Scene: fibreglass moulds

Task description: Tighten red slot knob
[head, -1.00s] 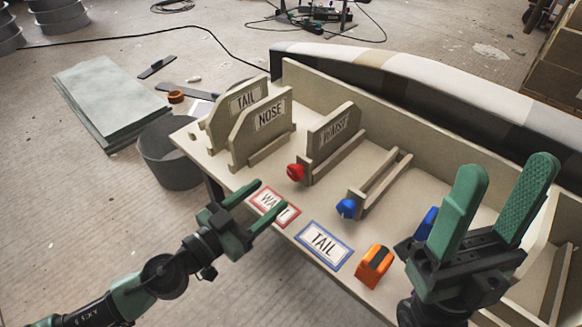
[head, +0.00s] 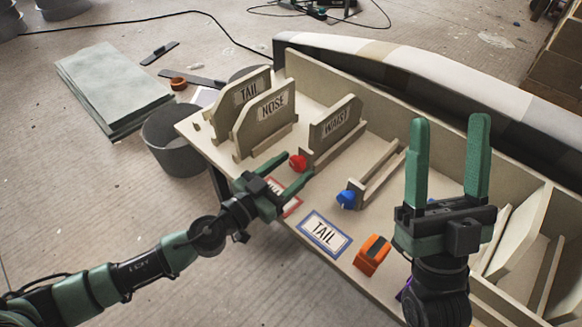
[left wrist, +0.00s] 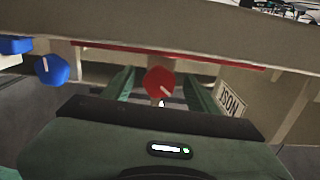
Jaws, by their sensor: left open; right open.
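The red slot knob (head: 298,162) is at the front end of the slot that holds the WAIST board (head: 335,122). In the left wrist view the red knob (left wrist: 160,83) shows a pale line on its face and lies between the two open fingers. My left gripper (head: 287,172) is open, with its fingers close to the knob on either side; I cannot tell whether they touch it. My right gripper (head: 447,130) is open and empty, raised over the right side of the table.
A blue knob (head: 347,199) sits on the neighbouring empty slot. The NOSE board (head: 265,115) stands to the left. A TAIL card (head: 325,233) and an orange object (head: 371,255) lie along the front edge. A grey bin (head: 172,145) stands on the floor at left.

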